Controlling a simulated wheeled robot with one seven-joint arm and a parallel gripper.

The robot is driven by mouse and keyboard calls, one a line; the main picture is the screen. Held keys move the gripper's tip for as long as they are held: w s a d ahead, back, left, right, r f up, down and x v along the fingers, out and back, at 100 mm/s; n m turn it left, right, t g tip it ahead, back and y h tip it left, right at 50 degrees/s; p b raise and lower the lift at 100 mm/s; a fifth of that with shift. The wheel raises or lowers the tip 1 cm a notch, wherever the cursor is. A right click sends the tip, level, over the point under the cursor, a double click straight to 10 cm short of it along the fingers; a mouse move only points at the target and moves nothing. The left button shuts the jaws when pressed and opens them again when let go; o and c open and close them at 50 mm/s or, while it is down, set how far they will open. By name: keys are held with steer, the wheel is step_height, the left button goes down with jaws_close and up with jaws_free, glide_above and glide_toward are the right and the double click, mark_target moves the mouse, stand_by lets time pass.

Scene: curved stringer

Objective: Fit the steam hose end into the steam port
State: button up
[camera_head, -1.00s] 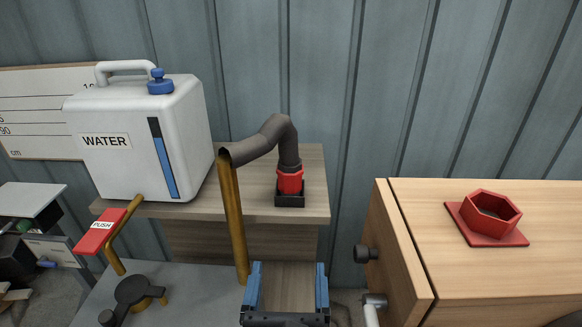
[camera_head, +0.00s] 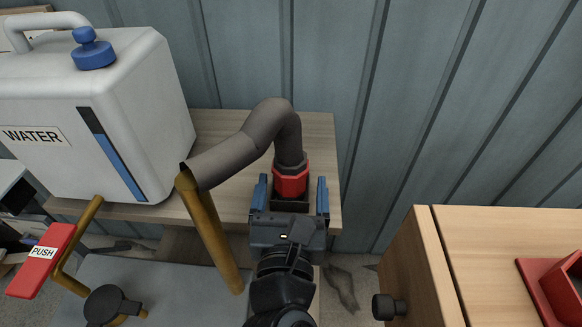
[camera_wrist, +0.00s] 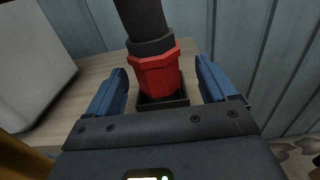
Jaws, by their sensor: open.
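The steam hose (camera_head: 247,144) is a dark grey bent tube with a red end (camera_head: 291,180). The red end stands upright in a small black holder on a wooden shelf; it also shows in the wrist view (camera_wrist: 157,75). My gripper (camera_head: 291,196) is open, with its blue fingers on either side of the red end. In the wrist view there is a gap between each finger and the red end. The red hexagonal steam port (camera_head: 562,290) sits on the wooden box at the right, partly cut off by the picture edge.
A white water tank (camera_head: 95,120) stands left of the hose on the shelf (camera_head: 222,125). A brass pipe (camera_head: 212,235) rises close to my gripper's left. The wooden box (camera_head: 490,235) has a dark knob (camera_head: 388,306) on its near side.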

steer(key=shift+w+a+f+p, duration=0.1)
steer(key=shift+w+p, duration=0.05)
steer(key=shift+w, duration=1.25)
steer(key=shift+w+f+p, duration=0.1)
steer(key=shift+w+p, duration=0.05)
steer(key=shift+w, duration=1.25)
steer(key=shift+c, duration=0.4)
steer(key=c, duration=1.1)
